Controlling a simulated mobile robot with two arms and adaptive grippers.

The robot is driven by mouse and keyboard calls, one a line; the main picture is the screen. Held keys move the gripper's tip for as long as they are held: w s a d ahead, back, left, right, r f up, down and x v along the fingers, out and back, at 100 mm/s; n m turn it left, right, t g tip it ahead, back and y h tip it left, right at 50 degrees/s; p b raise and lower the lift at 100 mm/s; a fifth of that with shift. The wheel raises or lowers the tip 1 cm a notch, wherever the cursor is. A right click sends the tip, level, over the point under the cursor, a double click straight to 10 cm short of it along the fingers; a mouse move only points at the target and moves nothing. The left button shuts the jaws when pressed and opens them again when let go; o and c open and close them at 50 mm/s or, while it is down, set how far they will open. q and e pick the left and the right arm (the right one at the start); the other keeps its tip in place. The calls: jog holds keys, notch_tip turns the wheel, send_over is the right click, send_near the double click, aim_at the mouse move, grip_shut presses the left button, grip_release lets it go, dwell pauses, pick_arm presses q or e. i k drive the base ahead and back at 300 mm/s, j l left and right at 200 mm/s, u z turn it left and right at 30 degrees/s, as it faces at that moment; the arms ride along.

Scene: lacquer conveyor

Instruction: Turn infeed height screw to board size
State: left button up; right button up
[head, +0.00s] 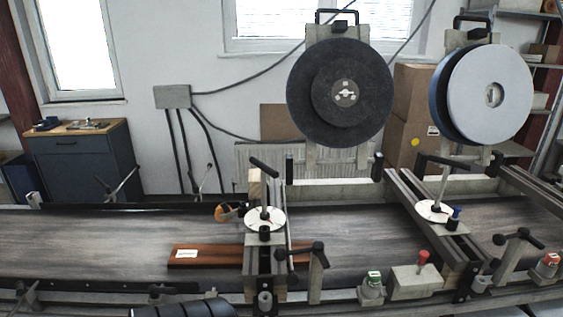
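A height screw (264,196) with a black crossbar handle rises through a white round dial (254,222) on the left crossbeam over the conveyor. A second, similar screw (443,184) with its own white dial (427,211) stands on the right crossbeam. No label shows which one is the infeed screw. A reddish-brown board (215,262) with a small white label lies flat on the conveyor belt (100,240), its right part passing under the left crossbeam. The dial markings are too small to read. Neither gripper is in view.
A large black wheel (303,105) and a white-faced wheel (515,95) hang above the conveyor. Clamp handles (318,255) and a box with a red knob (415,280) line the front rail. The belt left of the board is clear.

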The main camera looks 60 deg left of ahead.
aim_at(265, 216)
jog(key=u, duration=2.15)
jog(key=l+u, duration=0.4)
jog(key=l, duration=0.3)
jog(key=l+u, duration=0.4)
jog(key=l, duration=0.3)
